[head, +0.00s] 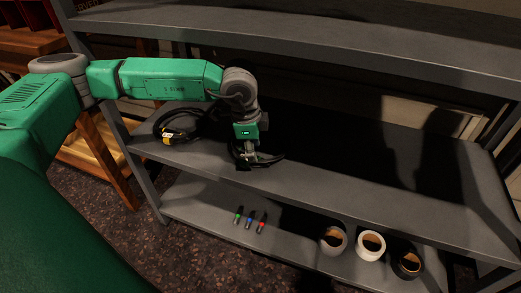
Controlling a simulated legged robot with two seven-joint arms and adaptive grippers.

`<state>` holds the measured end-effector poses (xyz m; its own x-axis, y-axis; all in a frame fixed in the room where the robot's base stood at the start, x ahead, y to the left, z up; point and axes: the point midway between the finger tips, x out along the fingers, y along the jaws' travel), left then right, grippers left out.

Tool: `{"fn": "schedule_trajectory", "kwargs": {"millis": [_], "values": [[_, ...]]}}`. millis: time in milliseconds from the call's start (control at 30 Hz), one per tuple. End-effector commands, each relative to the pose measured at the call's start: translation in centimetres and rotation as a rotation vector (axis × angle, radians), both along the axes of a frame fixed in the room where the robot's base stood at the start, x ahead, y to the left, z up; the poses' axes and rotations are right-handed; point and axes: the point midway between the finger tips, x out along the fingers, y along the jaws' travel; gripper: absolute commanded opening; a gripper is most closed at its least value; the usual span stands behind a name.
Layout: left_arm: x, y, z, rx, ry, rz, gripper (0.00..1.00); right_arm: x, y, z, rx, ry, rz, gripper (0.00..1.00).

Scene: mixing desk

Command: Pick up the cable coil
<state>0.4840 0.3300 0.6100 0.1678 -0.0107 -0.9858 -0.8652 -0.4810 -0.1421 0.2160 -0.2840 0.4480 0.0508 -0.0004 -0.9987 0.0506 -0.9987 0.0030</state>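A black cable coil (178,122) with a yellow tag lies on the middle grey shelf, at its left end in the head view. My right gripper is not in view.
The grey shelf unit (340,168) has an upper board (330,35) above the arm. The lower board holds several small coloured markers (249,219) and three tape rolls (371,245). A wooden piece (105,165) stands at the left. The middle shelf looks clear right of the gripper.

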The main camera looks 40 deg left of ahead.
Motion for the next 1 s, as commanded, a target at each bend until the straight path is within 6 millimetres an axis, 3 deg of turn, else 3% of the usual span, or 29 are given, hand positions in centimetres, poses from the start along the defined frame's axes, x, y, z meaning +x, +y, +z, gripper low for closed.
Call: {"fn": "schedule_trajectory", "kwargs": {"millis": [467,733,767,867,1000], "values": [[1.3,-0.1,-5.9,0.001,0.0,-0.004,0.38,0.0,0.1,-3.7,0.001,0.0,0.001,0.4],[1.4,-0.2,-6.2,0.0,-0.001,-0.005,0.38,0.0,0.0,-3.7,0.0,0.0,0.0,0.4],[1.4,-0.1,-6.2,0.0,-0.002,-0.005,0.35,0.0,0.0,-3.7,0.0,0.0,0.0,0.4],[1.4,0.0,-6.3,-0.003,-0.001,-0.006,0.0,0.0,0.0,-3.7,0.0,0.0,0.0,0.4],[1.5,0.0,-6.2,-0.003,-0.004,-0.005,0.0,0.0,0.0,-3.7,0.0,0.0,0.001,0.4]]}}
